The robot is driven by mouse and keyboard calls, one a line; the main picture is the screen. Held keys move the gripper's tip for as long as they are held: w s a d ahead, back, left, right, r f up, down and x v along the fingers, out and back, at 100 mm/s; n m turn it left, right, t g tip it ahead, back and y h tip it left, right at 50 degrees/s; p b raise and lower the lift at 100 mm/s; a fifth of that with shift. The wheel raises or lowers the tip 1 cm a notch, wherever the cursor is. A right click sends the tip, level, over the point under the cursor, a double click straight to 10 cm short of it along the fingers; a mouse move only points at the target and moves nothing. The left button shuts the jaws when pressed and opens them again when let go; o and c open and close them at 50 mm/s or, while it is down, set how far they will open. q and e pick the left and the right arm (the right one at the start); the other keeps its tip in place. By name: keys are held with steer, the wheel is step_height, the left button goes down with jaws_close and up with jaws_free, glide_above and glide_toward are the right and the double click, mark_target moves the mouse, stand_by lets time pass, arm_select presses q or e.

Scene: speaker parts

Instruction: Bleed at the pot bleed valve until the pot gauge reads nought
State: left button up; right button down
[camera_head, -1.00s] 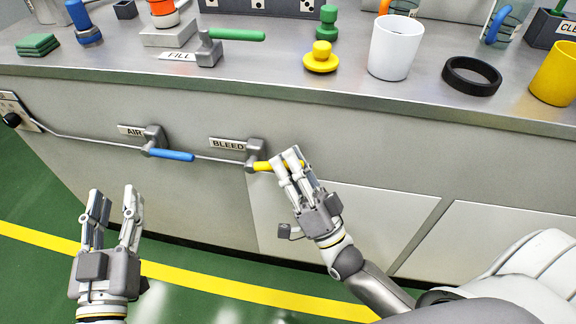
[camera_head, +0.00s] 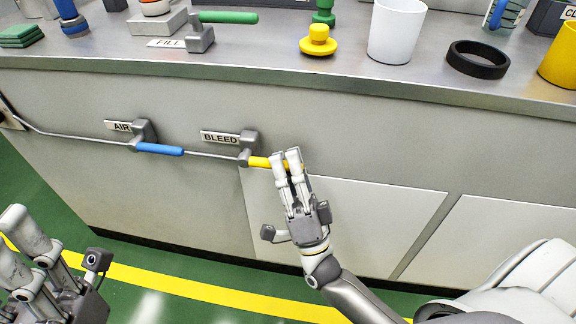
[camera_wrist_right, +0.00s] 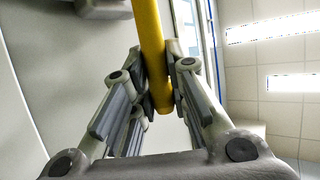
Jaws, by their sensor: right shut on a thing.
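The bleed valve (camera_head: 248,146) is a grey fitting on the cabinet front beside a BLEED label (camera_head: 219,137). Its yellow lever (camera_head: 260,162) points right, roughly along the pipe. My right gripper (camera_head: 286,158) is shut on the lever's outer part, hiding some of it. In the right wrist view the yellow lever (camera_wrist_right: 151,40) runs between the fingers (camera_wrist_right: 160,85). My left gripper (camera_head: 22,245) is at the lower left, away from the cabinet, empty, its fingers apart and partly cut off by the picture edge. No gauge face can be made out.
An air valve with a blue lever (camera_head: 160,149) is on the same pipe to the left. On the counter above are a green FILL lever (camera_head: 228,17), a yellow knob (camera_head: 319,40), a white cup (camera_head: 397,30) and a black ring (camera_head: 478,59). The floor in front is clear.

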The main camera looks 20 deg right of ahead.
steer(key=shift+f+m+h, duration=0.1)
steer(key=shift+m+h, duration=0.2)
steer(key=c, duration=1.4)
jaws_free()
steer(key=v, duration=1.2)
